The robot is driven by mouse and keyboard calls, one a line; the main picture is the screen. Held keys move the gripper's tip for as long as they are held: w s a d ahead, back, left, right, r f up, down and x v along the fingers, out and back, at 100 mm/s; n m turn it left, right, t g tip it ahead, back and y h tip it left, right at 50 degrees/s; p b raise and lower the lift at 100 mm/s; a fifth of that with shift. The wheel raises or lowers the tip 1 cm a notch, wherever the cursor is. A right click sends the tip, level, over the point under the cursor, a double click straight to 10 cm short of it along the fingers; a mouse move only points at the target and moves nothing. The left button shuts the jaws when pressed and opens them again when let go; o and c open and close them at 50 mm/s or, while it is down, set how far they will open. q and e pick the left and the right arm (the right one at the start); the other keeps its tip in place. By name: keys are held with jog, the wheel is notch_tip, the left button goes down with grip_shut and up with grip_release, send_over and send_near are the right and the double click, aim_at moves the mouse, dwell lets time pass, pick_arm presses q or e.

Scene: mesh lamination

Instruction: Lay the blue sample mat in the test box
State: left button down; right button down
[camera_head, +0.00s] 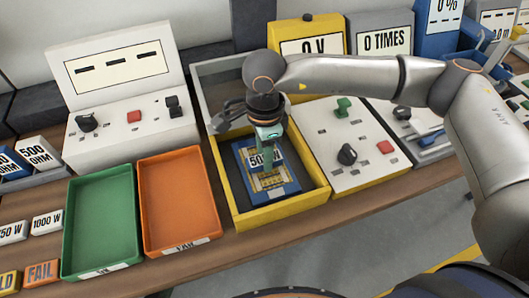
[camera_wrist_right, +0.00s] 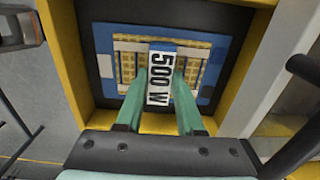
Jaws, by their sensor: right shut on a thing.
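The blue sample mat (camera_head: 287,189) has a yellow grid and a white "500 W" label. It lies level inside the walls of the yellow-rimmed test box (camera_head: 280,213), over the dark floor. I cannot tell whether it touches the floor. My right gripper (camera_head: 266,180) points down at the mat's middle. In the right wrist view, its green fingers (camera_wrist_right: 160,85) are shut on the raised label piece of the mat (camera_wrist_right: 105,40). The fingers hide part of the grid. The box's yellow rim (camera_wrist_right: 65,75) runs around the mat. My left gripper is not in view.
A green tray (camera_head: 100,268) and an orange tray (camera_head: 180,240) stand empty left of the box. A white control panel (camera_head: 128,140) is behind them. Another panel (camera_head: 348,175) with a green switch adjoins the box on the right. Small labelled blocks (camera_head: 45,222) sit at the left.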

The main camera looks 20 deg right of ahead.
jog(key=c, duration=0.5)
grip_release()
jog(key=shift+f, duration=0.1)
notch_tip(320, 180, up, 12)
jog(key=shift+r, duration=0.15)
